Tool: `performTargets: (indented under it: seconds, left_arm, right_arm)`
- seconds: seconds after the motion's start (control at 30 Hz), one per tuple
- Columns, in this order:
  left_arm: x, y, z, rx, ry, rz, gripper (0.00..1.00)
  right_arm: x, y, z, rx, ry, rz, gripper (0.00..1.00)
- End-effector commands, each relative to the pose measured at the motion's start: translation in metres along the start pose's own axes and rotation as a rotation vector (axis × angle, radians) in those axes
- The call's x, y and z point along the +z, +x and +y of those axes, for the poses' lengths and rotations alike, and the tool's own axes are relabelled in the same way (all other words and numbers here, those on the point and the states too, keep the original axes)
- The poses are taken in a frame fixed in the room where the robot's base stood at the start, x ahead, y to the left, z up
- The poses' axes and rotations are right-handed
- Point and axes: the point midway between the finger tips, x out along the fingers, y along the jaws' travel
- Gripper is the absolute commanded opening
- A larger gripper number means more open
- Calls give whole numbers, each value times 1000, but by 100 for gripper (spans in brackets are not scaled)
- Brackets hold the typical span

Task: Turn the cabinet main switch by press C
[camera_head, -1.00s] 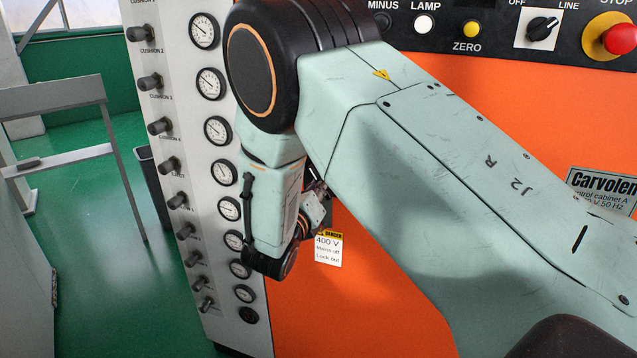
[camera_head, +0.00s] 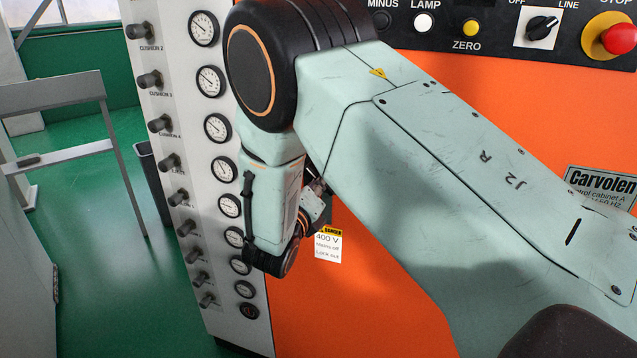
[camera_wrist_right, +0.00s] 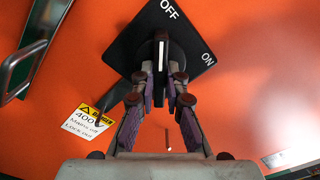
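The main switch is a black square plate (camera_wrist_right: 203,62) marked OFF and ON, on the orange cabinet (camera_wrist_right: 245,110) in the right wrist view. It sits turned like a diamond, with OFF at the top and ON at the right. Its black handle (camera_wrist_right: 160,52), with a white line, points up roughly toward OFF. My right gripper (camera_wrist_right: 160,76) has one finger on each side of the handle. Contact at the dark fingertips cannot be made out. In the head view my right arm hides the switch and most of this gripper. My left gripper is not in view.
A yellow 400 V danger label (camera_head: 328,246) is beside the switch. A white panel (camera_head: 225,320) with gauges and knobs stands left of the cabinet. Above are a small OFF/LINE selector (camera_head: 541,27) and a red stop button (camera_head: 619,38). A grey frame (camera_head: 60,100) stands far left.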

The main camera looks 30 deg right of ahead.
Motion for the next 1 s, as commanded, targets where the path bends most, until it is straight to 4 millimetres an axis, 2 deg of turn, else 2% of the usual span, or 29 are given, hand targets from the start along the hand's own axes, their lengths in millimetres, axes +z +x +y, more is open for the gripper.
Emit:
performTargets:
  seconds: [0.03, 0.27, 0.63, 0.77, 1.0]
  left_arm:
    - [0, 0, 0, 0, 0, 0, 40]
    - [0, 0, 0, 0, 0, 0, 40]
    - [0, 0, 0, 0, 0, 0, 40]
    - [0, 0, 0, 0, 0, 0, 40]
    - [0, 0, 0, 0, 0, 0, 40]
  right_arm:
    - [1, 1, -2, -5, 2, 0, 16]
    - [1, 0, -1, -3, 2, 0, 35]
    - [5, 0, -4, -2, 2, -2, 35]
    - [18, 0, -17, -3, 5, -3, 35]
    - [51, 0, -52, -11, 9, -8, 35]
